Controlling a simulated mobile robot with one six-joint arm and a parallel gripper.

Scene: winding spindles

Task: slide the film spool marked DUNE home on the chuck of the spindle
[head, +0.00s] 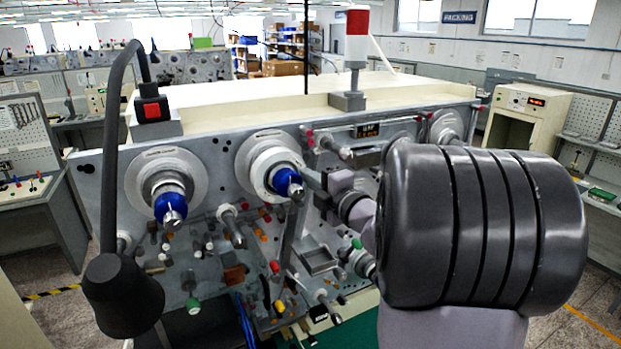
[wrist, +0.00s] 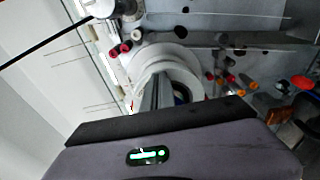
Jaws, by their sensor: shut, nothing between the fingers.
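Two spindles with blue chucks stick out of the machine's front panel. The left chuck (head: 171,206) has a grey flange behind it. Around the right chuck (head: 287,183) sits a white ring, possibly the spool (head: 262,163), close to its round backing plate. I can read no DUNE mark. My gripper (head: 307,178) is just right of the right chuck's tip, its fingers shut and empty. In the wrist view the closed fingers (wrist: 157,93) stand in front of the white ring (wrist: 165,55), and hide part of it and of the blue chuck (wrist: 181,93).
Several small rollers and coloured knobs (head: 274,266) stick out of the panel below the chucks. A black lamp (head: 122,293) on a bent arm hangs at the front left. A red-topped beacon (head: 357,35) stands on the machine. My arm hides much of the panel's right side.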

